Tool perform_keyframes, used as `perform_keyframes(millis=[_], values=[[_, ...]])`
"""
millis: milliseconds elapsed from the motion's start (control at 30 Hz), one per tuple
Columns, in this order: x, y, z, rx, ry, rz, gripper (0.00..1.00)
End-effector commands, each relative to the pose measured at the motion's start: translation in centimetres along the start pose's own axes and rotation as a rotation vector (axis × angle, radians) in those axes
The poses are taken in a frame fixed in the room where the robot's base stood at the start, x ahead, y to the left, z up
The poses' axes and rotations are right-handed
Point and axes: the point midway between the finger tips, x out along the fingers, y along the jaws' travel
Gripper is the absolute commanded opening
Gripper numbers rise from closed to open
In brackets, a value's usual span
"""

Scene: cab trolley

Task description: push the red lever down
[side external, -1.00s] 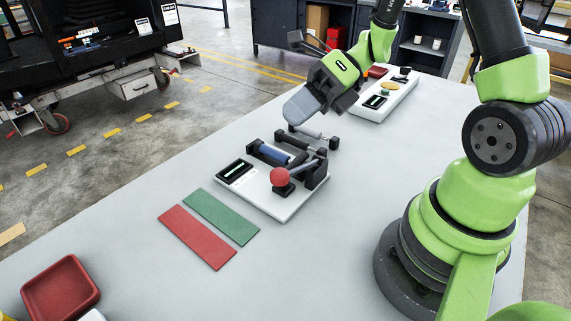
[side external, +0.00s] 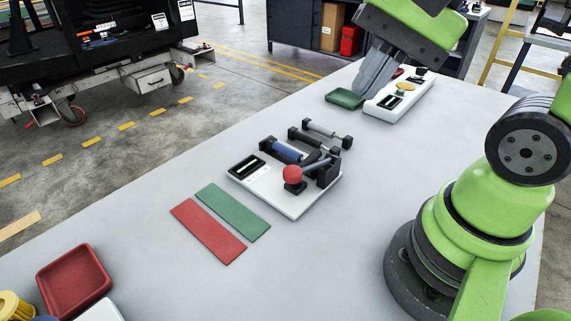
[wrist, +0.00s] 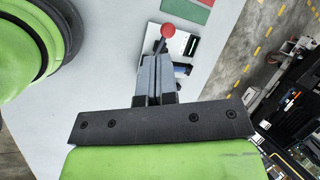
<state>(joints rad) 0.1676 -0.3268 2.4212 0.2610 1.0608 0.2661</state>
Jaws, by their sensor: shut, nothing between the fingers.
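The red lever is a grey arm ending in a red ball (side external: 292,173), on a white base plate (side external: 298,208). Its arm slopes low across the plate, and the ball sits just above a small black block. Whether ball and block touch I cannot tell. My gripper (side external: 362,92) is shut and empty, raised behind the lever unit towards the far end of the table, apart from the lever. In the wrist view the red ball (wrist: 167,30) shows just beyond the closed fingertips (wrist: 156,58); the fingers hide part of the unit.
The base plate carries a small display (side external: 246,167) and a blue cylinder (side external: 282,150). A dark handled bar (side external: 327,133) lies behind. A green tray (side external: 344,98) and a white button panel (side external: 400,105) stand farther back. Red (side external: 208,231) and green (side external: 233,212) mats lie in front; a red tray (side external: 73,281) is near left.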

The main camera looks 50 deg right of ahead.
Motion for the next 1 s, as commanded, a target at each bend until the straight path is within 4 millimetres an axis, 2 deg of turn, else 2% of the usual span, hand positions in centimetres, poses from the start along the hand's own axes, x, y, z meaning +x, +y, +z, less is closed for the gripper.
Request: perform_keyframes(millis=[33, 100, 200, 300, 433, 767, 1000], values=[[-0.9, 0.2, 0.5, -0.155, 0.073, -0.024, 0.00], [-2.0, 0.6, 0.7, -0.349, 0.170, -0.042, 0.00], [-3.2, 0.9, 0.9, -0.562, 0.282, -0.060, 0.00], [-4.1, 1.1, 1.0, -0.695, 0.358, -0.070, 0.00], [-4.5, 1.2, 1.0, -0.764, 0.401, -0.073, 0.00], [-4.5, 1.1, 1.0, -0.768, 0.396, -0.068, 0.00], [-4.0, -0.9, 0.3, -0.819, 0.299, 0.034, 0.00]])
